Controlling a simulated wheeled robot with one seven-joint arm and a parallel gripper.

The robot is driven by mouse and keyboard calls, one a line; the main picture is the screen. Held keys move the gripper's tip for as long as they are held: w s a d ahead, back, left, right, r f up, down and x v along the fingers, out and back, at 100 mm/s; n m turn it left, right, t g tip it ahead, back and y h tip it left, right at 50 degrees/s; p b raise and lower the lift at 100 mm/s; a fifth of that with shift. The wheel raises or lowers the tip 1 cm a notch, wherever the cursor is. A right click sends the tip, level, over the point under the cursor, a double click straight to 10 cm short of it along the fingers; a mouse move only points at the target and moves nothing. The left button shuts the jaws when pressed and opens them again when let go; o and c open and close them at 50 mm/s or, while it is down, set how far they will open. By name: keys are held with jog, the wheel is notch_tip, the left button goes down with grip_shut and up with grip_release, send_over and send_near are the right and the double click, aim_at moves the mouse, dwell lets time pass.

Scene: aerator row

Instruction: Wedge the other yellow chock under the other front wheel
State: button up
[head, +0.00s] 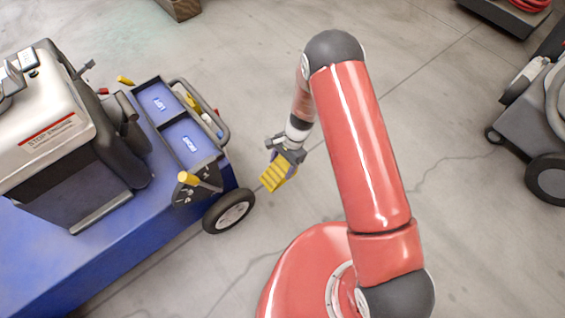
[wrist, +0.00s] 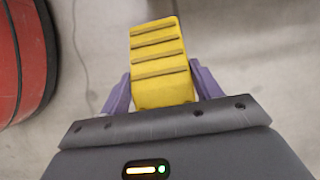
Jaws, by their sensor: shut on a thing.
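A yellow ribbed chock (head: 277,173) is held in my gripper (head: 290,158), off to the right of the blue machine. In the wrist view the chock (wrist: 160,62) sits between the two purple fingers of my gripper (wrist: 162,88), which are shut on its sides. The blue machine's near front wheel (head: 229,211), with a black tyre and pale hub, stands on the floor to the lower left of the chock, apart from it. The other front wheel and any chock at it are hidden behind the machine.
The blue machine (head: 130,250) fills the left side, with trays (head: 187,140) and a yellow-knobbed lever (head: 188,178) on top. A grey wheeled machine (head: 535,120) stands at the right edge. Bare concrete floor (head: 240,60) lies around my gripper.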

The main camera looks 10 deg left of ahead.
aim_at(267, 182)
jog(key=shift+s+a+f+b, duration=0.15)
jog(key=shift+f+b, duration=0.85)
jog(key=shift+f, duration=0.65)
jog(key=shift+s+a+f+b, duration=0.1)
jog(key=shift+f+b, duration=0.9)
jog(key=shift+f, duration=0.65)
jog(key=shift+s+a+f+b, duration=0.3)
jog(key=shift+s+a+f, duration=0.1)
jog(key=shift+f, duration=0.2)
jog(key=shift+s+a+f+b, duration=0.25)
jog(key=shift+s+f, duration=0.15)
jog(key=shift+f, duration=0.2)
jog(key=shift+s+a+r, duration=0.15)
jog(key=shift+s+a, duration=1.05)
jog(key=shift+s, duration=0.2)
jog(key=shift+s+a, duration=0.95)
jog(key=shift+s, duration=0.15)
jog(key=o, duration=1.5)
jog(key=p+v, duration=0.1)
jog(key=v, duration=0.6)
jog(key=shift+w+d+r+p, duration=0.15)
jog(key=shift+r+p, duration=0.15)
jog(key=shift+p, duration=0.05)
jog(key=shift+r, duration=0.1)
